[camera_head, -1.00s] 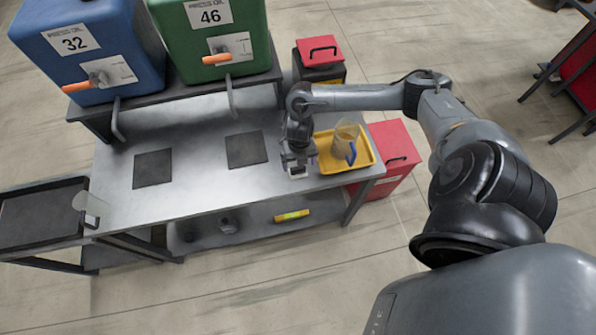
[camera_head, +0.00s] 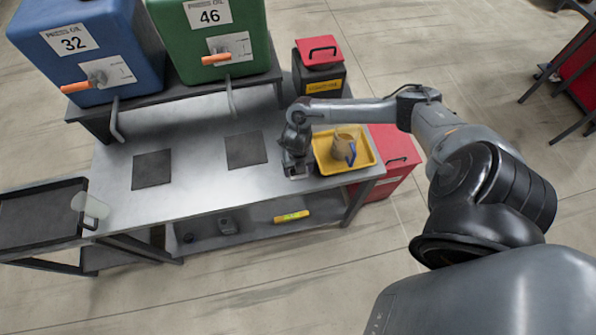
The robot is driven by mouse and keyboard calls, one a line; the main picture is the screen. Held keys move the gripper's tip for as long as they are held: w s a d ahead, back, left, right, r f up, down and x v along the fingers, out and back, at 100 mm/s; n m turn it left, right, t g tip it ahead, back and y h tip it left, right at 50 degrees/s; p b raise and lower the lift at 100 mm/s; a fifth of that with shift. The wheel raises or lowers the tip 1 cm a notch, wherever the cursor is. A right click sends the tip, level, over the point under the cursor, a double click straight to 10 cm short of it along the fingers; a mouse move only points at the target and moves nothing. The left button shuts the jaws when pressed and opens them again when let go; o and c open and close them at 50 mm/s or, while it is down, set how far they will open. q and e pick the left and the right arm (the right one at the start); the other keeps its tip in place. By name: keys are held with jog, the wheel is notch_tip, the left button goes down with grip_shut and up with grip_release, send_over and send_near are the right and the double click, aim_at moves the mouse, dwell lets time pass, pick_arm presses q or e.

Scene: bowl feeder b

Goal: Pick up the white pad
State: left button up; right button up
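My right gripper (camera_head: 297,172) points down at the front edge of the metal table (camera_head: 200,190), just left of the yellow tray (camera_head: 373,151). It is right over the spot of the white pad (camera_head: 299,177). The pad is mostly hidden beneath the gripper, with only a thin pale edge showing. The fingers are too small and covered to tell whether they are open or shut on the pad. My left gripper is not in view.
A jug with a blue handle (camera_head: 344,149) stands in the yellow tray. Two dark mats (camera_head: 152,168) lie on the table. A clear jug (camera_head: 91,206) is at the left end. Blue (camera_head: 95,50) and green (camera_head: 215,40) oil tanks stand behind. The table's middle is clear.

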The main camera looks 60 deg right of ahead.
jog(key=c, duration=0.8)
jog(key=shift+r, duration=0.1)
jog(key=shift+r, duration=0.45)
jog(key=r, duration=0.3)
jog(key=shift+s+r+p, duration=0.25)
jog(key=shift+s+p, duration=0.05)
jog(key=shift+s, duration=0.05)
jog(key=s+a+r, duration=0.1)
jog(key=s+r, duration=0.1)
jog(key=s, duration=0.1)
jog(key=s+a+r, duration=0.1)
jog(key=s+r, duration=0.1)
jog(key=s, duration=0.2)
jog(key=s+a+r+p, duration=0.1)
jog(key=s+r, duration=0.1)
jog(key=s, duration=0.1)
jog(key=shift+s+r, duration=0.2)
jog(key=shift+s, duration=0.1)
